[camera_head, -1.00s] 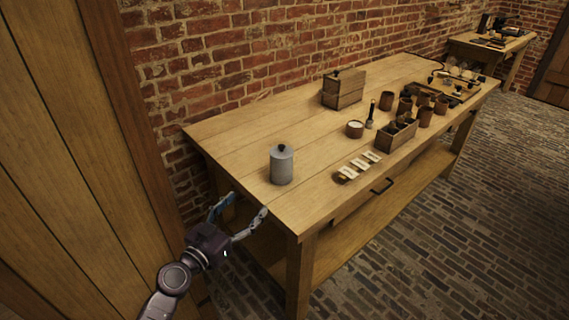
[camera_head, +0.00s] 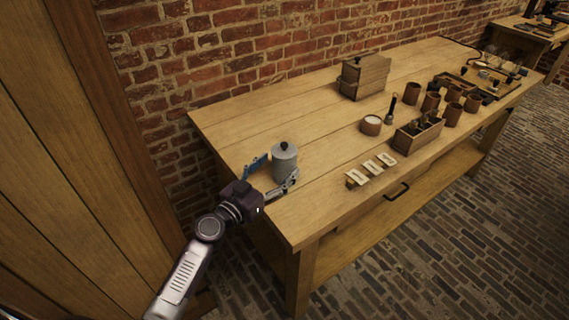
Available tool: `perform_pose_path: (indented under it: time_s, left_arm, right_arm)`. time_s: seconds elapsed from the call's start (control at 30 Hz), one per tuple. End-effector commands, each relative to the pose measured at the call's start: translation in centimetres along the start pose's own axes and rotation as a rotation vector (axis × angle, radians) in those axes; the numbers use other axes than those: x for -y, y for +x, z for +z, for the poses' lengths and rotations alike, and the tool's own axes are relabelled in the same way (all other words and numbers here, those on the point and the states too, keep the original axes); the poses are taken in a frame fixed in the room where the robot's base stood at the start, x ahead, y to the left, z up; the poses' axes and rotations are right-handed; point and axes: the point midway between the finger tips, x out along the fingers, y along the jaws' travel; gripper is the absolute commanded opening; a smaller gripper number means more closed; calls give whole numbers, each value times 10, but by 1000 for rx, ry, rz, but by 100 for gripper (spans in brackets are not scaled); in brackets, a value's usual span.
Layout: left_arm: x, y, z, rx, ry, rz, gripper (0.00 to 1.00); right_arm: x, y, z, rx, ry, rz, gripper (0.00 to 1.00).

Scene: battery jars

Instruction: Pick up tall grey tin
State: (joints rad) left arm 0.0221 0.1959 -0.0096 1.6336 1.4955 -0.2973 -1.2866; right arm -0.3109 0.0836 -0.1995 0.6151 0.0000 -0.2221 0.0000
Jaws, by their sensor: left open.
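The tall grey tin (camera_head: 285,162) stands upright near the left end of the wooden table (camera_head: 232,118). It has a grey lid with a dark knob. My left gripper (camera_head: 272,171) comes in from the left, low over the table's end. It is open, with one finger at the tin's far left side and the other at its near side, in front of its base. I cannot tell whether either finger touches the tin. My right gripper is not in view.
A wooden box (camera_head: 364,77) stands at the back against the brick wall side. Small cards (camera_head: 371,170) lie by the front edge, near a wooden tray of small items (camera_head: 418,133). A small round pot (camera_head: 371,125) and several brown cups stand further right. The table around the tin is clear.

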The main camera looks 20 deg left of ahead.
Motion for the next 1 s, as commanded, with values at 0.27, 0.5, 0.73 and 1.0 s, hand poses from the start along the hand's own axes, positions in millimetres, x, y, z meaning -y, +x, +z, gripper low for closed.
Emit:
perform_pose_path:
  time_s: [0.27,0.5,0.73,1.0]
  left_arm:
    - [-1,35,-1,-1,-1,1,69]
    - [-1,39,0,0,0,1,69]
    - [-1,38,0,0,1,1,51]
    - [-1,38,0,-1,1,1,22]
  right_arm:
    - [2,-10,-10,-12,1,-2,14]
    - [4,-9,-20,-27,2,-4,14]
    - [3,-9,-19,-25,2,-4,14]
    - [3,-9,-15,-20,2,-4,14]
